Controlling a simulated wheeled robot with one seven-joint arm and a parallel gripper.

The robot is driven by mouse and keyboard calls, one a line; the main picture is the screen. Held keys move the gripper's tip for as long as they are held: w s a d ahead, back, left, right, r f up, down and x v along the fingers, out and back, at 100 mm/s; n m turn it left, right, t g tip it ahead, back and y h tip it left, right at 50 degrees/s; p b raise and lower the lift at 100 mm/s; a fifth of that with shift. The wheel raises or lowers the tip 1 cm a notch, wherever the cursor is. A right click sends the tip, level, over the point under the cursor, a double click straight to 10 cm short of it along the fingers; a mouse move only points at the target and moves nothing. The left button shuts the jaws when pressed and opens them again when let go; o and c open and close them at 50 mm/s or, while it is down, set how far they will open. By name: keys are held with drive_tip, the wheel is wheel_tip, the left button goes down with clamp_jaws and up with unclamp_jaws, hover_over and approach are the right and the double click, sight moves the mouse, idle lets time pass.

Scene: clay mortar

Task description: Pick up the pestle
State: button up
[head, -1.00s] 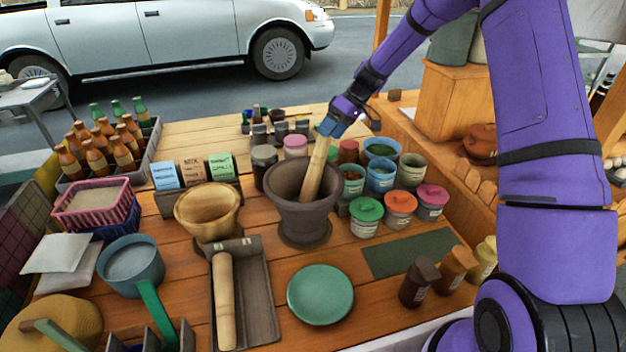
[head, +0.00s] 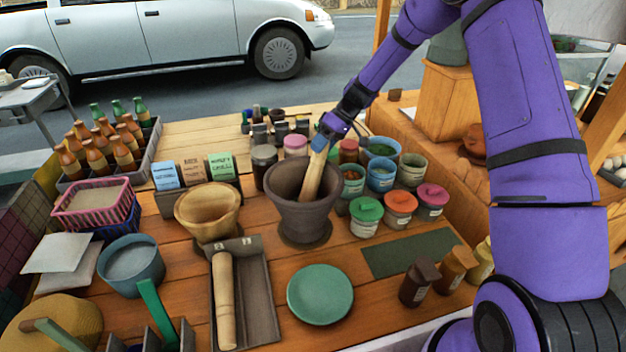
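A light wooden pestle (head: 314,173) stands tilted in the dark clay mortar (head: 302,212), its lower end hidden inside the bowl. My gripper (head: 324,139) is at the pestle's upper end, above the mortar's back rim. Its fingers are around the top of the pestle and look closed on it. A second wooden pestle-like stick (head: 224,300) lies in a dark tray (head: 258,300) at the front, away from my gripper.
A wooden bowl (head: 208,212) stands left of the mortar. Several lidded jars and paint-like tubs, such as a green-lidded one (head: 366,214), crowd its right. A green plate (head: 320,294) lies in front. Sauce bottles (head: 419,283) stand at the front right.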

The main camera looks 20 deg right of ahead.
drive_tip(key=shift+r, duration=0.1)
wheel_tip(320, 180, up, 10)
drive_tip(key=shift+f, duration=0.1)
idle(0.5)
